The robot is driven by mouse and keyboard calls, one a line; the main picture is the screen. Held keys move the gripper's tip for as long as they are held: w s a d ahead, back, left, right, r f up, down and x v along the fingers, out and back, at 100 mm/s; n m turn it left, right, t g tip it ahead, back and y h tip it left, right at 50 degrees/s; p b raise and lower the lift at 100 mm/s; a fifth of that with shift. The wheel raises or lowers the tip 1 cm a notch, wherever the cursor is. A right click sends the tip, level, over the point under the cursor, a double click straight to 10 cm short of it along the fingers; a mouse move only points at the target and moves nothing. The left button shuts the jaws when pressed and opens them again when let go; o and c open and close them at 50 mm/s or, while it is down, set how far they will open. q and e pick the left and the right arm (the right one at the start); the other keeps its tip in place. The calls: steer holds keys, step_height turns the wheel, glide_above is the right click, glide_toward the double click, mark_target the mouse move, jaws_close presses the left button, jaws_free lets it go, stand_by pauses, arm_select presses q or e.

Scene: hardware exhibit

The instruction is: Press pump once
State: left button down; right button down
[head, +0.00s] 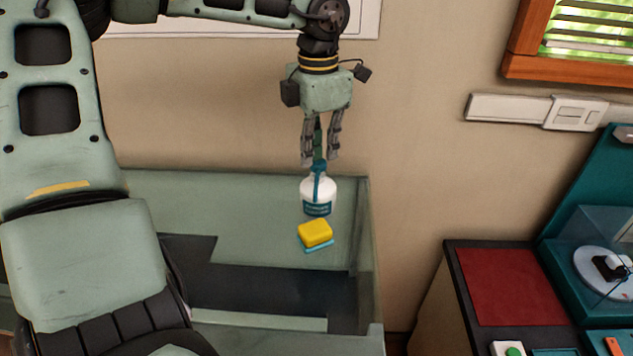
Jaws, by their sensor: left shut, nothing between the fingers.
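A white pump bottle (318,191) with a teal pump head and a teal label stands upright on the far right part of the pale green unit. My left gripper (320,160) points straight down just above the bottle, with its fingers around or beside the pump head. The gripper is shut with nothing held. From this view I cannot tell whether the fingers touch the pump head. My right gripper is not in view.
A yellow sponge (315,233) lies just in front of the bottle. The pale green unit (190,190) has a raised rim and a dark recess. A dark-topped counter (455,275) with a red mat (512,287) stands to the right. The wall is close behind.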

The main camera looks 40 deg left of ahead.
arm_select(q)
steer(key=shift+s+f, duration=0.1)
steer(key=shift+f, duration=0.05)
steer(key=shift+r+p, duration=0.2)
steer(key=shift+p, duration=0.1)
steer(key=shift+r+p, duration=0.8)
steer(key=shift+r, duration=0.65)
steer(key=shift+r, duration=0.4)
step_height(320, 180, up, 5)
steer(key=p, duration=0.4)
steer(key=shift+r, duration=0.1)
